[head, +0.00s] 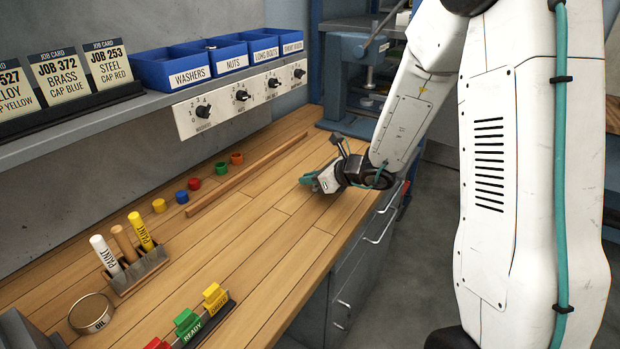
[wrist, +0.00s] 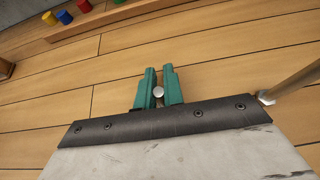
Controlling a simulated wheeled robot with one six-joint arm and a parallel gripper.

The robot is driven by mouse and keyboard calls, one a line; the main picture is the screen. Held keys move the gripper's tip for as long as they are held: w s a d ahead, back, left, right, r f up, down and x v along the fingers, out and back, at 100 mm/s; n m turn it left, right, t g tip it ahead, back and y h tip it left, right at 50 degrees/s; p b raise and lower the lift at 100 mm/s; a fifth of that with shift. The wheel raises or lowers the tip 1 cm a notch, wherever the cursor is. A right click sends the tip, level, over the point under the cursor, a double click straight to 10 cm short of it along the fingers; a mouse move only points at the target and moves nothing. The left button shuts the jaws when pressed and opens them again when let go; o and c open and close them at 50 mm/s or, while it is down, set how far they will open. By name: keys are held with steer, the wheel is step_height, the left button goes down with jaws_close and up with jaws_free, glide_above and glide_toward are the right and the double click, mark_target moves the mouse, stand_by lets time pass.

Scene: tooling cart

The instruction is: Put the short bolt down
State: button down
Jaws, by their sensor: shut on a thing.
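My gripper (head: 309,180) is low over the right part of the wooden bench top in the head view, near the front edge. In the wrist view its two teal fingers (wrist: 158,92) are shut on the short bolt, with the bolt's round silver head (wrist: 158,92) showing between them. The rest of the bolt is hidden by the fingers. The bolt cannot be made out in the head view. I cannot tell whether it touches the wood.
Bench top (head: 270,235) is clear around my gripper. A wooden strip (head: 245,175) lies behind it, with several coloured caps (head: 195,184) beyond. Blue bins (head: 172,69) labelled washers, nuts and long bolts stand on the shelf. A paint-marker rack (head: 137,270) stands at left.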

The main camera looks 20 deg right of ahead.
steer(key=shift+f, duration=0.2)
steer(key=c, duration=1.5)
jaws_free()
steer(key=shift+r, duration=0.15)
